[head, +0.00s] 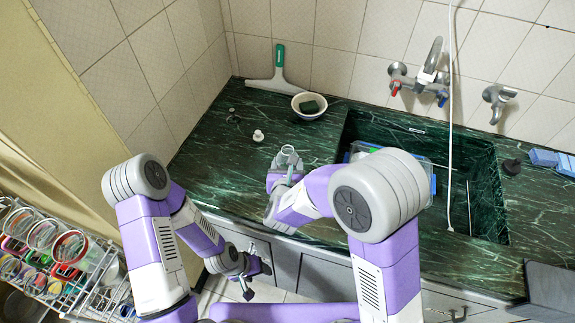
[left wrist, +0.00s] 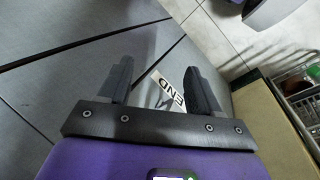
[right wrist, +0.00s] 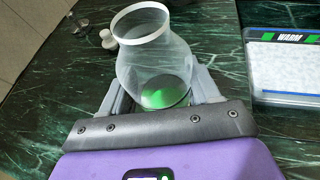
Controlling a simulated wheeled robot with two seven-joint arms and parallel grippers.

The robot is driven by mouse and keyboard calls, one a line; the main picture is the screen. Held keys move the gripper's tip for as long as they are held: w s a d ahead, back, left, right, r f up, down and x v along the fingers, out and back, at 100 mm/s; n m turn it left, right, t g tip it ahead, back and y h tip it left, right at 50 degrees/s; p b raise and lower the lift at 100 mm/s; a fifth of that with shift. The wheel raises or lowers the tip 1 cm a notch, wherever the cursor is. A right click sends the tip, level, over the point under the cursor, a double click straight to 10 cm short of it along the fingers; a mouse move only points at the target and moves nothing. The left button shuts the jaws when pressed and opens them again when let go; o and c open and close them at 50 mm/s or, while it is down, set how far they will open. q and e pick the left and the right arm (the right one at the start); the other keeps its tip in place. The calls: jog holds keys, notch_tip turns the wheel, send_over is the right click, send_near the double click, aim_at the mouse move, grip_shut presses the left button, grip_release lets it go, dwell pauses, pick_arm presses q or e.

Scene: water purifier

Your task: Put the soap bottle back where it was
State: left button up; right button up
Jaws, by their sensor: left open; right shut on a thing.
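A clear, rounded bottle with a white-rimmed open mouth (right wrist: 150,65), which I take as the soap bottle, stands between the fingers of my right gripper (right wrist: 160,88) in the right wrist view. The gripper is shut on it.
The sink (head: 470,185) and a "WARM" box (right wrist: 285,75) are to the right. A dish rack (head: 75,275) stands lower left.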

jog(key=o, duration=0.7)
jog(key=shift+f, duration=0.15)
jog(key=o, duration=0.4)
jog(key=shift+o, duration=0.2)
jog(key=shift+s+r+p, duration=0.15)
jog(key=shift+r+p, duration=0.15)
jog(key=shift+r, duration=0.05)
jog(key=p+v, duration=0.1)
jog(key=v, duration=1)
jog(key=shift+s+p, duration=0.35)
jog(key=shift+p, duration=0.05)
